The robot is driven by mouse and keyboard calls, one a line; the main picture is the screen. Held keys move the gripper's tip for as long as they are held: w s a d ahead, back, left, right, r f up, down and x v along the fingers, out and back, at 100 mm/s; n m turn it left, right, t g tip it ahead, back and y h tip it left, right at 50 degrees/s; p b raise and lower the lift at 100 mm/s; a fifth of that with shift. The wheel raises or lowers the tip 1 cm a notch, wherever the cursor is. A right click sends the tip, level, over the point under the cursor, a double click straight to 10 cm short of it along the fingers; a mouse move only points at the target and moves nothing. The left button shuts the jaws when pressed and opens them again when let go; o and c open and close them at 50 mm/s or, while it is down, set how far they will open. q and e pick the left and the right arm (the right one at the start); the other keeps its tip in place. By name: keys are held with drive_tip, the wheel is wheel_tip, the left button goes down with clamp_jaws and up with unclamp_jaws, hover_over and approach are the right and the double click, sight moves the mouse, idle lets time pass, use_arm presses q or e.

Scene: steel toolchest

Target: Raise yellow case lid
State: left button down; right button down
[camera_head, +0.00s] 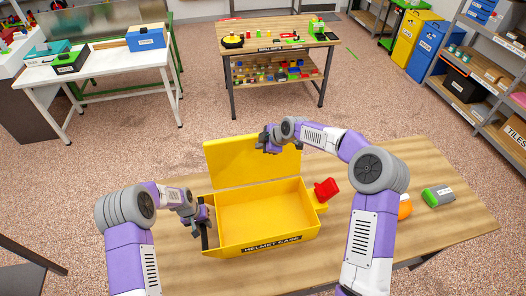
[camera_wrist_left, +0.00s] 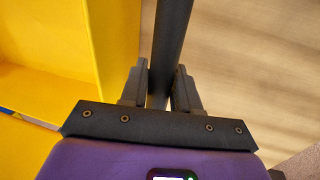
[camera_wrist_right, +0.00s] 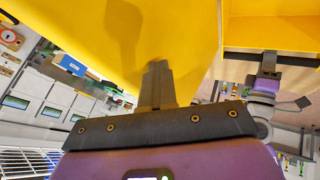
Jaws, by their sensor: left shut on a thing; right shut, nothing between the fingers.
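The yellow case (camera_head: 265,215), labelled "HELMET CASE", stands on the wooden table with its lid (camera_head: 235,162) raised, standing up at the back. The inside of the case looks empty. My left gripper (camera_head: 207,217) is shut on the dark side handle (camera_wrist_left: 172,40) at the left end of the case. My right gripper (camera_head: 265,142) is shut and empty at the upper part of the lid. In the right wrist view its closed fingers (camera_wrist_right: 157,80) are against or very near the yellow lid (camera_wrist_right: 160,35); contact cannot be told for sure.
A red object (camera_head: 326,189) is at the case's right end. An orange object (camera_head: 404,206) and a grey-green box (camera_head: 438,195) lie on the wooden table (camera_head: 455,225) to the right. Other tables and shelves stand farther back.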

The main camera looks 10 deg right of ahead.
use_arm(q)
drive_tip(key=shift+s+a+f, duration=0.15)
drive_tip(key=shift+s+f, duration=0.05)
drive_tip(key=shift+f, duration=0.05)
drive_tip(key=shift+r, duration=0.1)
use_arm(e)
drive_tip(key=a+v, duration=0.1)
drive_tip(key=v, duration=1)
drive_tip(key=shift+s+r, duration=0.35)
drive_tip(key=shift+r, duration=0.15)
use_arm(q)
drive_tip(key=shift+d, duration=0.2)
use_arm(e)
drive_tip(key=shift+d, duration=0.1)
use_arm(q)
drive_tip(key=c, duration=1)
unclamp_jaws()
drive_tip(key=shift+w+d+r, duration=0.1)
drive_tip(key=shift+w, duration=0.05)
drive_tip(key=shift+c, duration=0.2)
drive_tip(key=shift+o, duration=1.3)
drive_tip(key=shift+a, duration=0.2)
drive_tip(key=r, duration=0.4)
drive_tip(key=a+r, duration=0.1)
drive_tip(key=r, duration=0.3)
drive_tip(key=a+r, duration=0.1)
drive_tip(key=r, duration=0.2)
drive_tip(key=shift+a+r, duration=0.1)
drive_tip(key=shift+r, duration=0.3)
